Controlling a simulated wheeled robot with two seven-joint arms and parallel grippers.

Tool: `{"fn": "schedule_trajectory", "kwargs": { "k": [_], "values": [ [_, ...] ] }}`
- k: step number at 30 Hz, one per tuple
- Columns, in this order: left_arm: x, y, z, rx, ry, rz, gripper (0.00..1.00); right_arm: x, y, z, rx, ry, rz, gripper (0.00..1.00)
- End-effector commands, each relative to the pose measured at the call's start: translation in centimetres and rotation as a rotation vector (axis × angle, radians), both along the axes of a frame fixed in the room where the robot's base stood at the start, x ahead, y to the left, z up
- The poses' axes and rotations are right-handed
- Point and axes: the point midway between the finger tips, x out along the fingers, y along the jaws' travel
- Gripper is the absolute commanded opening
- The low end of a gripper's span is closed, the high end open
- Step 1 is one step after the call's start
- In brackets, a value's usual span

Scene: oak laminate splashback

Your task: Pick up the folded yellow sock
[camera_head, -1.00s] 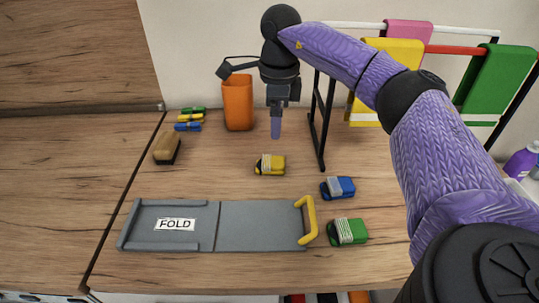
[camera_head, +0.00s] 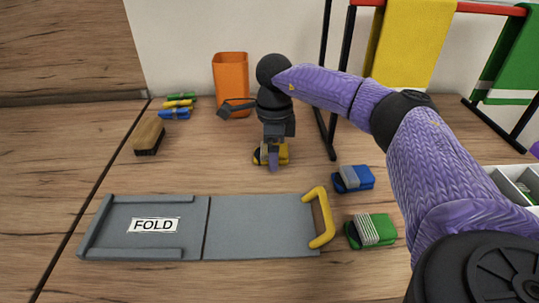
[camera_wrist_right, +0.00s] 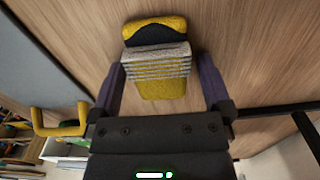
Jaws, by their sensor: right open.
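The folded yellow sock (camera_head: 283,152) lies on the wooden worktop, partly hidden behind my right gripper in the head view. In the right wrist view the yellow sock (camera_wrist_right: 158,88) shows a grey ribbed band and a dark patch. My right gripper (camera_head: 273,165) is over the sock, pointing down. In the wrist view its two purple fingers (camera_wrist_right: 161,80) are open, one on each side of the sock, with the sock between them. I cannot tell whether they touch it. My left gripper is not in view.
A blue folded sock (camera_head: 353,179) and a green one (camera_head: 371,230) lie to the right. A grey folding board (camera_head: 258,226) with a yellow handle lies in front. An orange bin (camera_head: 231,82), a brush (camera_head: 149,136) and a black rack stand behind and around.

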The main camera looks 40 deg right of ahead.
Motion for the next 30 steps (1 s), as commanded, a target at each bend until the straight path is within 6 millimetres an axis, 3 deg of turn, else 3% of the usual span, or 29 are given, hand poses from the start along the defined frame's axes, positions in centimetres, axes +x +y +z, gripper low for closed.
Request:
{"fn": "schedule_trajectory", "kwargs": {
  "k": [5, 16, 23, 30],
  "values": [
    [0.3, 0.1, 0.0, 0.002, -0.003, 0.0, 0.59, 0.0, 0.0, 0.0, 0.0, -0.001, 0.0, 1.0],
    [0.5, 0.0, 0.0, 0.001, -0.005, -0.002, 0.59, 0.0, 0.0, 0.1, 0.001, -0.002, 0.0, 0.22],
    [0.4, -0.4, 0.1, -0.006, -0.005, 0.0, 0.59, 0.0, 0.0, 0.4, 0.001, -0.004, 0.0, 0.2],
    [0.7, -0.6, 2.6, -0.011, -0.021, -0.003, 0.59, 0.1, 0.0, 6.6, 0.0, -0.01, 0.001, 0.2]
  ]
}}
